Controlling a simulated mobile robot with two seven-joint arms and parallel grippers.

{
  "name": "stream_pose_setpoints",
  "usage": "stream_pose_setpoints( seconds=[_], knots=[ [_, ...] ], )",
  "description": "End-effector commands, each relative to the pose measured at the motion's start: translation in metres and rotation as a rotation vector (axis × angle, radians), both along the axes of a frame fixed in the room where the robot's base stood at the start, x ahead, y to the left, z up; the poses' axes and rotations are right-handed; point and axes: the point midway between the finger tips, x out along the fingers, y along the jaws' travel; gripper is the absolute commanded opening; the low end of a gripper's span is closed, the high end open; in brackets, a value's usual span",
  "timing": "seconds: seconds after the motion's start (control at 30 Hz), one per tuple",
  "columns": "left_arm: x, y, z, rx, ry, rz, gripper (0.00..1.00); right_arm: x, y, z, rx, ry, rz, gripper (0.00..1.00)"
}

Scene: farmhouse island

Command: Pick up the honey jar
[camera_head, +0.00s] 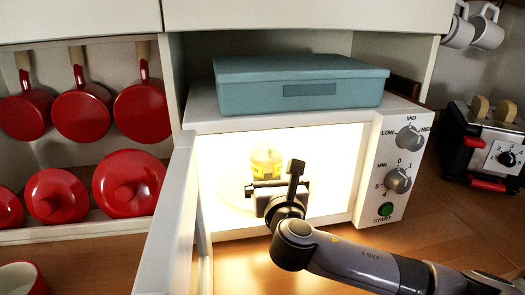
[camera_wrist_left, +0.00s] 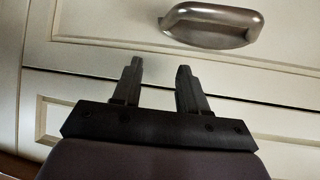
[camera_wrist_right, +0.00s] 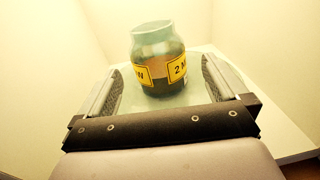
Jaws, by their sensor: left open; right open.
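The honey jar (camera_head: 266,162) stands inside the lit microwave in the head view, with a yellow label and lid area visible above my gripper. In the right wrist view the jar (camera_wrist_right: 158,62) is upright, with a pale greenish glass top, dark contents low down and yellow labels. My right gripper (camera_head: 275,182) reaches into the microwave. Its fingers (camera_wrist_right: 162,82) are open, one on each side of the jar, with visible gaps. My left gripper (camera_wrist_left: 158,82) is open and empty in front of cream drawers, and is not seen in the head view.
The microwave (camera_head: 366,165) has its door (camera_head: 172,215) swung open at the left. A blue box (camera_head: 300,85) lies on top. A toaster (camera_head: 485,140) stands at the right. Red pans (camera_head: 83,112) hang at the left. A metal drawer handle (camera_wrist_left: 212,25) is near my left gripper.

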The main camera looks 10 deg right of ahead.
Motion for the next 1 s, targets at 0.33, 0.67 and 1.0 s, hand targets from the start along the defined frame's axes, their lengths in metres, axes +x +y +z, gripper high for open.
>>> stream_pose_setpoints(
  seconds=[0.33, 0.67, 1.0],
  knots=[
    [-0.004, 0.0, -0.001, 0.0, 0.008, 0.0, 0.43, 0.016, -0.002, 0.001, -0.009, -0.004, -0.004, 1.0],
    [-0.004, 0.0, 0.001, -0.001, 0.009, 0.0, 0.43, 0.044, 0.0, -0.001, -0.009, -0.003, -0.005, 1.0],
    [-0.004, 0.0, 0.002, -0.001, 0.009, 0.0, 0.43, 0.071, -0.001, -0.003, -0.009, -0.002, -0.002, 1.0]
  ],
)
